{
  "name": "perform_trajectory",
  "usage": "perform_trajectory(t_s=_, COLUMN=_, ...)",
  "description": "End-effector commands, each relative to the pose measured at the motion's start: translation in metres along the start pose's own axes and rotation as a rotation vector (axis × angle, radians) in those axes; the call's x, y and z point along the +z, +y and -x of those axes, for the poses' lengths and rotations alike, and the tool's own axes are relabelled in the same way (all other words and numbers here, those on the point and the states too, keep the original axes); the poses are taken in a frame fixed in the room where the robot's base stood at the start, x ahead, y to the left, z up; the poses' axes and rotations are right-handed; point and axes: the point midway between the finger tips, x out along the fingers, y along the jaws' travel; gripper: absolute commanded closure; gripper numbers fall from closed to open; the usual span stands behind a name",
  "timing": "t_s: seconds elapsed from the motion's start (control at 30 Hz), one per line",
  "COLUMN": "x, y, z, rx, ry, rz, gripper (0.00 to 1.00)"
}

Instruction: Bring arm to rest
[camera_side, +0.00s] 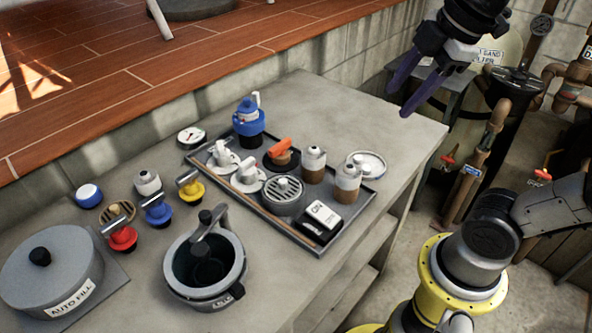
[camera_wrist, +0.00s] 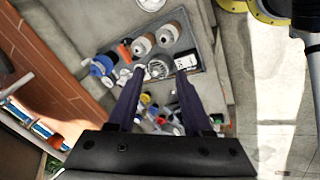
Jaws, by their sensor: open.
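My gripper (camera_side: 422,84) is at the upper right of the side view, high above the far right end of the bench. Its two dark purple fingers are spread apart with nothing between them. In the wrist view my gripper (camera_wrist: 158,80) shows open fingers, with the bench and its parts far below. The gripper touches nothing. The upper part of the arm above the gripper is cut off by the side view's top edge.
A dark tray (camera_side: 296,238) of fittings and bottles stands on the grey bench (camera_side: 330,100). An open round pot (camera_side: 205,265), coloured valves and an AUTO FILL lid (camera_side: 50,275) stand nearer. Pipes (camera_side: 480,165) and a filter tank stand at right. The bench's back right is clear.

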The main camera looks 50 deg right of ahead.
Motion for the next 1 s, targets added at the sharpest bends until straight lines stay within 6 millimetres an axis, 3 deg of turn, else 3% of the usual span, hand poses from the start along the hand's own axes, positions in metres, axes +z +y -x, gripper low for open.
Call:
perform_trajectory(t_s=0.03, x=0.009, y=-0.016, z=-0.007, rx=0.013, ry=0.011, rz=-0.102, gripper=0.5)
perform_trajectory(t_s=0.2, x=0.031, y=-0.054, z=-0.037, rx=0.035, ry=0.041, rz=-0.487, gripper=0.5)
perform_trajectory(t_s=0.3, x=0.039, y=-0.067, z=-0.055, rx=0.031, ry=0.044, rz=-0.69, gripper=0.5)
perform_trajectory(t_s=0.43, x=0.04, y=-0.069, z=-0.065, rx=0.031, ry=0.053, rz=-0.888, gripper=0.5)
perform_trajectory(t_s=0.6, x=0.037, y=-0.064, z=-0.064, rx=0.04, ry=0.077, rz=-1.009, gripper=0.5)
perform_trajectory(t_s=1.0, x=0.037, y=-0.064, z=-0.064, rx=0.038, ry=0.076, rz=-1.021, gripper=0.5)
